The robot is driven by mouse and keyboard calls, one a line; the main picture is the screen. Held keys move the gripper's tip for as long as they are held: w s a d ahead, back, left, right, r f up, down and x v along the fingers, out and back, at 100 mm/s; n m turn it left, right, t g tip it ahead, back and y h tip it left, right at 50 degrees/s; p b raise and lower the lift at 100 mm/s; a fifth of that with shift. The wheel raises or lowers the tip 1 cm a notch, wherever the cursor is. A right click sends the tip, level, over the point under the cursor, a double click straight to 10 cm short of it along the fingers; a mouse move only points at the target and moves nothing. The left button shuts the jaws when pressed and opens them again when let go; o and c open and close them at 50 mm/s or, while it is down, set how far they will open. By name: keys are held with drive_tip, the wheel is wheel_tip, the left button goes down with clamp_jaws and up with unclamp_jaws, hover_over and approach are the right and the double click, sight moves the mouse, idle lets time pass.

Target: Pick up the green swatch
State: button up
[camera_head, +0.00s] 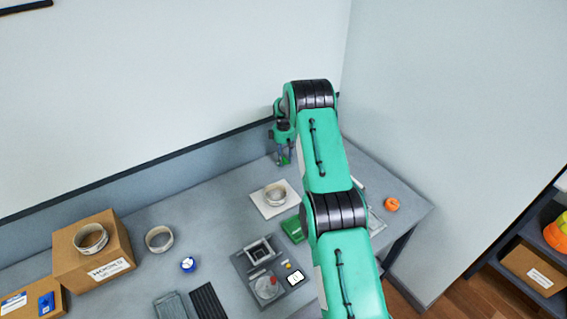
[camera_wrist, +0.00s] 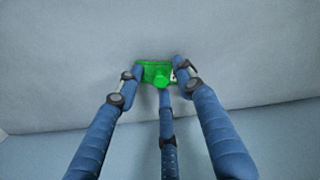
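A small bright green piece, which I take for the green swatch (camera_wrist: 155,70), sits between the fingertips of my gripper (camera_wrist: 158,69) in the wrist view. The left and right fingertips appear to press on its two sides, and a third finger lies below it. In the head view, my gripper (camera_head: 284,157) points down near the back edge of the table, with a bit of green between its fingers. I cannot tell whether the swatch touches the table.
The grey table (camera_head: 215,215) bears a white square with a tape roll (camera_head: 275,194), a green block (camera_head: 292,230) partly behind my arm, a dark tray (camera_head: 270,287), a cardboard box (camera_head: 95,262) and an orange ring (camera_head: 392,204). The wall stands close behind my gripper.

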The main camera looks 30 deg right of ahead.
clamp_jaws()
wheel_tip(320, 180, up, 10)
idle(0.9)
idle(0.5)
